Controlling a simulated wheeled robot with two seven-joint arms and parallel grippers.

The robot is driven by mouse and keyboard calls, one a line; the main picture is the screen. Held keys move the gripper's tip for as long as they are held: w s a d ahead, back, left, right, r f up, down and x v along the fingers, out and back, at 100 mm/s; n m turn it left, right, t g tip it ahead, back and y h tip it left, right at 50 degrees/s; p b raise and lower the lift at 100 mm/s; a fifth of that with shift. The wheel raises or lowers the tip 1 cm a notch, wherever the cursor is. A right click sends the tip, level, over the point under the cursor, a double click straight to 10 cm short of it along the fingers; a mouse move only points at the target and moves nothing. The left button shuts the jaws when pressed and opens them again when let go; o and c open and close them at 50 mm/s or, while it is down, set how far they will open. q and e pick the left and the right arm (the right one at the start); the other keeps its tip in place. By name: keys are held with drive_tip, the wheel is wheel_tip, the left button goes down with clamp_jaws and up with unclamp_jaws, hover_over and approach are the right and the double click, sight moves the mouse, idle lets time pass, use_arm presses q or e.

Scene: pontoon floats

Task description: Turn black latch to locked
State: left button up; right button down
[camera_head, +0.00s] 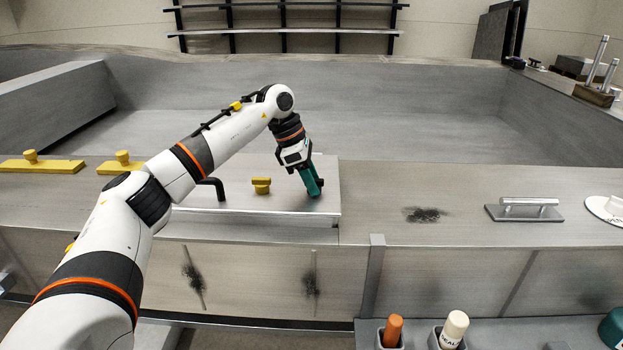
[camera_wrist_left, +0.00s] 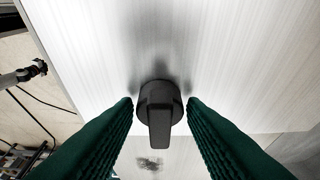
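The black latch (camera_wrist_left: 159,112) shows in the left wrist view as a round black knob with a flat lever pointing toward the bottom of the picture. It sits on a pale metal plate. My left gripper (camera_wrist_left: 160,102) has its green fingers on either side of the knob, with a narrow gap at each side. The left gripper (camera_head: 314,183) also shows in the head view, pointing down at the right part of the raised plate (camera_head: 240,208). There its fingers hide the latch. My right gripper is not in view.
A black bent handle (camera_head: 214,187) and a yellow knob (camera_head: 262,185) stand on the plate left of the gripper. Two yellow pieces (camera_head: 42,165) (camera_head: 121,163) lie farther left. A metal handle (camera_head: 527,209) is at right. The deck between has only a dark smudge (camera_head: 425,215).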

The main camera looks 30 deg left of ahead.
use_arm(q)
drive_tip(key=c, duration=0.6)
drive_tip(key=shift+o, duration=0.2)
drive_tip(key=shift+s+n+t+y, duration=0.1)
drive_tip(key=shift+n+t+y, duration=0.25)
drive_tip(key=shift+n, duration=0.75)
drive_tip(key=n, duration=0.2)
drive_tip(key=n+t+y, duration=0.1)
drive_tip(key=n, duration=0.1)
drive_tip(key=shift+d+y, duration=0.15)
drive_tip(key=shift+y, duration=0.1)
drive_tip(key=n+y, duration=0.1)
drive_tip(key=n, duration=0.2)
drive_tip(key=n+y+b, duration=0.1)
drive_tip(key=n, duration=0.2)
drive_tip(key=shift+d+t, duration=0.15)
drive_tip(key=shift+t, duration=0.1)
drive_tip(key=n+y+b, duration=0.1)
drive_tip(key=n+y, duration=0.1)
drive_tip(key=n, duration=0.3)
drive_tip(key=shift+d+n, duration=0.1)
drive_tip(key=shift+n, duration=0.2)
